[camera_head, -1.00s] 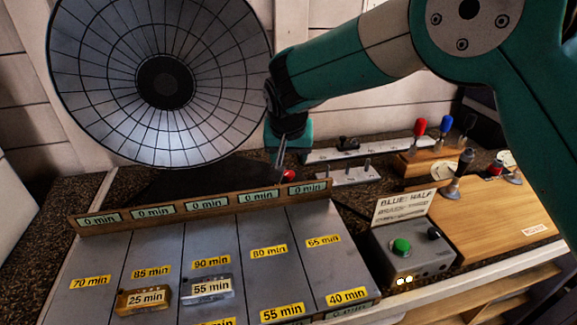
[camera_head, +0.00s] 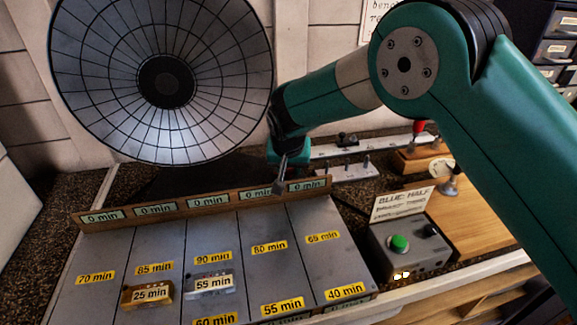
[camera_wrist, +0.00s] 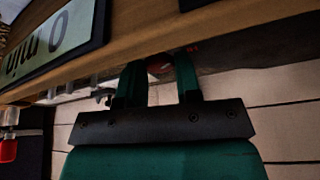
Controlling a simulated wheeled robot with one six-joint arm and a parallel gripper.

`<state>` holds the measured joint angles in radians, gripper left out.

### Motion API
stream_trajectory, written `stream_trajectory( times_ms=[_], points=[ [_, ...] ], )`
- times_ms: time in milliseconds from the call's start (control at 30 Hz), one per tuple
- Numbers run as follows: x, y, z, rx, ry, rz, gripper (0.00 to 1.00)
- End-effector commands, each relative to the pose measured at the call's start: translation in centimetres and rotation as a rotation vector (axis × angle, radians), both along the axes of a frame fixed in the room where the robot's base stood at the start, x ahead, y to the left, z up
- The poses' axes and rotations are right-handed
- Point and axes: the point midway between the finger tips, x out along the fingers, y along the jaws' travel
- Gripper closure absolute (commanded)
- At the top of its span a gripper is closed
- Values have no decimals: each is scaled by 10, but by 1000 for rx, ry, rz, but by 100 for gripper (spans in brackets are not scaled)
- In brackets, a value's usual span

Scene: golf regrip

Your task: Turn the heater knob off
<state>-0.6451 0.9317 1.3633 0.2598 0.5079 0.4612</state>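The heater is a large round dish (camera_head: 215,75) with a dark centre, standing at the back left on a dark base. A red knob-like part (camera_wrist: 159,68) shows in the wrist view, between and beyond my fingers; it is partly hidden. In the head view I cannot see it; my gripper and the wooden board cover that spot. My gripper (camera_head: 279,187) points down near the foot of the dish, just behind the board. In the wrist view, its two fingers (camera_wrist: 156,75) are apart, with a gap around the red part. I cannot tell whether they touch it.
A wooden board (camera_head: 180,205) with several "0 min" labels stands close by my gripper, above a sloped grey rack (camera_head: 160,240) holding two labelled blocks. A grey box with a green button (camera_head: 399,244) is at right. A metal rail (camera_head: 350,172) lies behind.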

Motion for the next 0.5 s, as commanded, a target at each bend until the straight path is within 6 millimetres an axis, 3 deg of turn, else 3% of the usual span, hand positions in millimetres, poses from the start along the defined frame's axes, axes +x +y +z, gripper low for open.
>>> stream_trajectory(
  times_ms=[500],
  points=[
    [0, -2, -1, 1, 0, 137, 92]
  ],
)
